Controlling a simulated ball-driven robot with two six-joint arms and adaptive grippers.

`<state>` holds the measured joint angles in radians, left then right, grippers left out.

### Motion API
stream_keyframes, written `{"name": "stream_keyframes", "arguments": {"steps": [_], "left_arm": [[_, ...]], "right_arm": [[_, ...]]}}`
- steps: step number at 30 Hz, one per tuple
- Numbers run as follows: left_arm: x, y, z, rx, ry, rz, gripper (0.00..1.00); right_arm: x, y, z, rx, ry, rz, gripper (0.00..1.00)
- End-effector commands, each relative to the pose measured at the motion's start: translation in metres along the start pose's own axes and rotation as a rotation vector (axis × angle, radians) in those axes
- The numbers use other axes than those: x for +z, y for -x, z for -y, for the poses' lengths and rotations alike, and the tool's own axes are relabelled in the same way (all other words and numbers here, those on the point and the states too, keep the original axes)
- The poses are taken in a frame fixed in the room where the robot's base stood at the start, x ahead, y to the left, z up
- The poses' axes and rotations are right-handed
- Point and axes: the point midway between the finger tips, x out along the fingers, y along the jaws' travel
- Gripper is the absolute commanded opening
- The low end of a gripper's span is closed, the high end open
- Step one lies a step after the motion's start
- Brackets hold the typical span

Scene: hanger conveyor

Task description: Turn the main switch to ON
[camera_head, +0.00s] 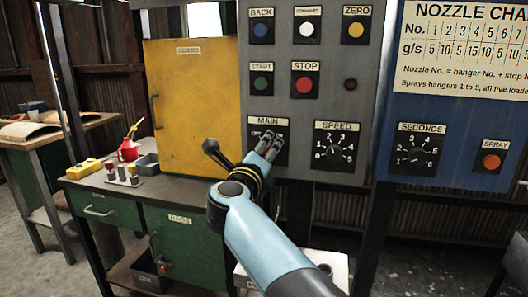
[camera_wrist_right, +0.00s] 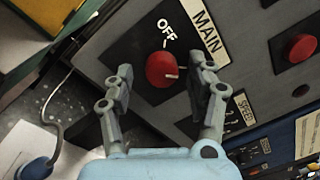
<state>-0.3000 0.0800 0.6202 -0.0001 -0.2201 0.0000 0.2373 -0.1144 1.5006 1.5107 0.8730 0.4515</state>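The main switch is a red round knob (camera_wrist_right: 160,70) on a dark plate, clear in the right wrist view. "OFF" is printed above it there, and the "MAIN" label (camera_wrist_right: 206,34) is at the upper right. A short white mark shows at the knob's lower right side, away from "OFF". No "ON" lettering is visible. My right gripper (camera_head: 271,144) is open in front of the main switch plate in the head view, hiding the knob. In the wrist view its fingers stand apart on either side of the knob; I cannot tell whether they touch it. My left gripper is not in view.
The speed dial (camera_head: 335,146) is just right of the main switch. The red stop button (camera_head: 305,86) and green start button (camera_head: 261,84) are above. A yellow guard door (camera_head: 190,110) and a green bench (camera_head: 110,207) stand at left, a blue panel (camera_head: 450,112) at right.

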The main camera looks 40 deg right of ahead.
Motion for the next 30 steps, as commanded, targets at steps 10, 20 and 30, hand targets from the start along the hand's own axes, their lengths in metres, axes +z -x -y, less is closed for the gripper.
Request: {"name": "stream_keyframes", "arguments": {"steps": [10, 20, 30], "left_arm": [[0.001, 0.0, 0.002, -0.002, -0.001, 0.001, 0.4], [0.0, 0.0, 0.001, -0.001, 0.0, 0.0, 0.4], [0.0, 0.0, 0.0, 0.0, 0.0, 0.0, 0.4]], "right_arm": [[0.008, -0.001, 0.011, -0.004, -0.004, 0.002, 0.56], [0.045, -0.005, 0.065, -0.006, -0.005, 0.003, 0.56], [0.057, -0.006, 0.083, -0.001, 0.0, 0.001, 0.56]]}}
